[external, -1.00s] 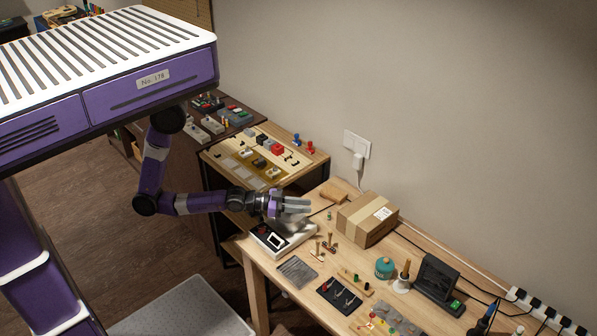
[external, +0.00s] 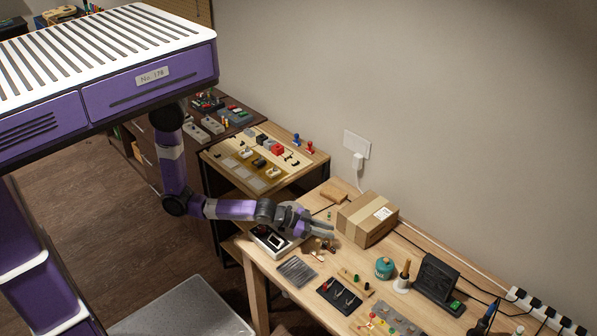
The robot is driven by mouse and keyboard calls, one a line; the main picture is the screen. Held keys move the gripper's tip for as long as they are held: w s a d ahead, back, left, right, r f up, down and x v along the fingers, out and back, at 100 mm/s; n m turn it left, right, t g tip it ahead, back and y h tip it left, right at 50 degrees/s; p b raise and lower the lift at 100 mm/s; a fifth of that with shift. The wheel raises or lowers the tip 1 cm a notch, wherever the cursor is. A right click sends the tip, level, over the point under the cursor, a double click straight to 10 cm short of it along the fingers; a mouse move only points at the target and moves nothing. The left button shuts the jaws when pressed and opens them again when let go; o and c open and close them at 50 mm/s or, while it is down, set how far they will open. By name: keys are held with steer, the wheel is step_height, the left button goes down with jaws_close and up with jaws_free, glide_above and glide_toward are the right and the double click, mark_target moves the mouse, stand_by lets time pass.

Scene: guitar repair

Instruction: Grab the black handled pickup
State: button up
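My gripper (external: 326,230) is above the workbench, pointing right and a little down toward the front of the cardboard box. Its fingers are small here, and I cannot tell how far apart they are. Small brass and dark pieces (external: 325,245) lie on the wood just below the fingertips, partly covered by the gripper. I cannot make out which piece is the black handled pickup. I see nothing clearly held.
A cardboard box (external: 367,220) stands just right of my gripper. A white device (external: 268,243) is under my wrist. A grey ridged plate (external: 297,270), a black tool tray (external: 339,294) and a teal jar (external: 384,267) are nearer the front and right.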

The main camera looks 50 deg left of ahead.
steer(key=shift+w+d+f, duration=0.3)
steer(key=shift+w+d, duration=0.15)
steer(key=shift+d, duration=0.05)
steer(key=shift+c, duration=0.5)
jaws_close()
stand_by(0.6)
